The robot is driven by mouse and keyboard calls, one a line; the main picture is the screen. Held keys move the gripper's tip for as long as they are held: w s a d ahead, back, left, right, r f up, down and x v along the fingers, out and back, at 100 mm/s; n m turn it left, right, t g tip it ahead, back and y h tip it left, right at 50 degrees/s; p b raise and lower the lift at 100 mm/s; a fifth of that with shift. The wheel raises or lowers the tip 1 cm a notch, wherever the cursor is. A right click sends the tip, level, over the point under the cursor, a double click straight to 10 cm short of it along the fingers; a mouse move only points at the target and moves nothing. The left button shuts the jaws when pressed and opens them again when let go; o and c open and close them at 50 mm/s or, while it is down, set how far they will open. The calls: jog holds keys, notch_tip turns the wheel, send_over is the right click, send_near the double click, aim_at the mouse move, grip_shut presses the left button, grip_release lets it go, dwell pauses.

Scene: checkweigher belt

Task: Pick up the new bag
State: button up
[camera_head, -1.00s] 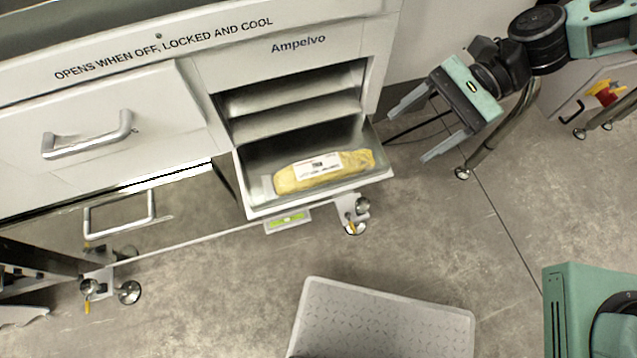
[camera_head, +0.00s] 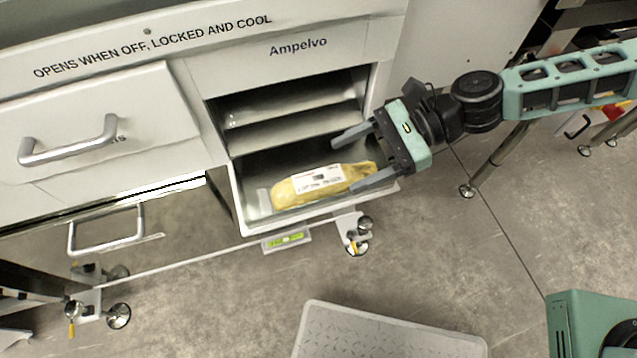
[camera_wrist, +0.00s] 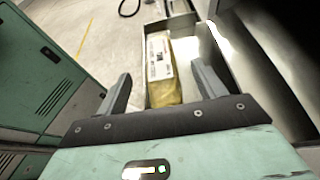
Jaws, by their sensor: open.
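The bag (camera_head: 292,191) is yellow with a white printed label and lies flat in the open metal tray (camera_head: 240,208) under the Ampelvo machine. My gripper (camera_head: 343,164) is open and empty at the tray's right end, its fingers pointing left toward the bag. In the head view the lower finger overlaps the bag's right end; I cannot tell whether they touch. In the wrist view the bag (camera_wrist: 163,88) shows beyond and between the two spread fingers (camera_wrist: 160,85). The bag's near end is partly hidden by the gripper body.
The white machine (camera_head: 330,25) stands above and behind the tray, with a shelf opening over it. A handled drawer (camera_head: 70,140) is at left. A small green display (camera_head: 287,239) sits below the tray. A grey step (camera_head: 385,335) stands on the floor in front.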

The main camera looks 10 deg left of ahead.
aim_at(319, 179)
jog(key=x, duration=0.5)
jog(key=shift+s+a+f+b, duration=0.1)
jog(key=shift+s+a+b, duration=0.15)
jog(key=shift+b, duration=0.15)
jog(key=shift+d, duration=0.1)
jog(key=c, duration=1.2)
